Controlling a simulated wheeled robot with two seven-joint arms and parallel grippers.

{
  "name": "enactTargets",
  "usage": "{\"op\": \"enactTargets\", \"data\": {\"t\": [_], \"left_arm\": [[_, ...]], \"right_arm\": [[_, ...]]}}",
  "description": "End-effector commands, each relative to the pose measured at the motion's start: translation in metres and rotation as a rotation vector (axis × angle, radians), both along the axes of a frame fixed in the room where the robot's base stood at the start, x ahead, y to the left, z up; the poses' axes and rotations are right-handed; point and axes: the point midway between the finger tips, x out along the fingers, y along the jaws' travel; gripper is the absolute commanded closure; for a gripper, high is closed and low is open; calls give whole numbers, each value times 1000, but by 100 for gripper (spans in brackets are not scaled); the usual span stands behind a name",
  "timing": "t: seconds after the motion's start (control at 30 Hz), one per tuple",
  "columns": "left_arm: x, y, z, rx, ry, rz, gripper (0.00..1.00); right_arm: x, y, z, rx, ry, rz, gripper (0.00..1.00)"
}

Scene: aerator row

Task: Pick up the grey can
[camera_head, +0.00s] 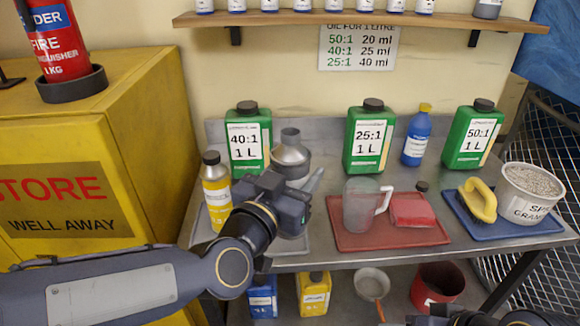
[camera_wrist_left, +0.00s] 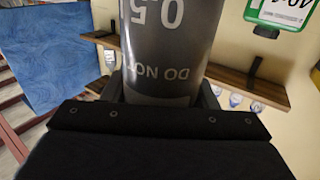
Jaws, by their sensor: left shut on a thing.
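The grey can (camera_head: 290,156), with a narrow neck and a spout at its right, is at the left end of the metal bench in the head view. My left gripper (camera_head: 288,192) is shut on it from the front and hides its lower part. In the left wrist view the can (camera_wrist_left: 168,50) fills the middle between the fingers, its lettering "0.5" and "DO NOT" upside down. Whether its base touches the tray below is hidden. Part of my right arm (camera_head: 450,318) shows at the bottom right edge; its jaws cannot be made out.
A yellow-labelled bottle (camera_head: 216,190) stands close left of my left gripper. Green jugs (camera_head: 248,140) (camera_head: 369,138) (camera_head: 472,135) line the back. A clear jug (camera_head: 360,208) stands on a red tray (camera_head: 400,239). A shelf (camera_head: 360,20) overhangs the bench; a yellow cabinet (camera_head: 150,110) is left.

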Motion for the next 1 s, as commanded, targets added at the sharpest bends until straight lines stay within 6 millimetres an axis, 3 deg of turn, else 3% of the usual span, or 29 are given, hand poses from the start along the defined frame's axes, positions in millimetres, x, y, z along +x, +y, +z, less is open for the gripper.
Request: {"op": "enactTargets", "data": {"t": [0.4,1.0], "left_arm": [[-23,-6,11,-1,-2,-1,73],[-26,-6,12,0,0,0,73]], "right_arm": [[0,0,7,0,0,0,48],[0,0,8,0,0,0,48]]}}
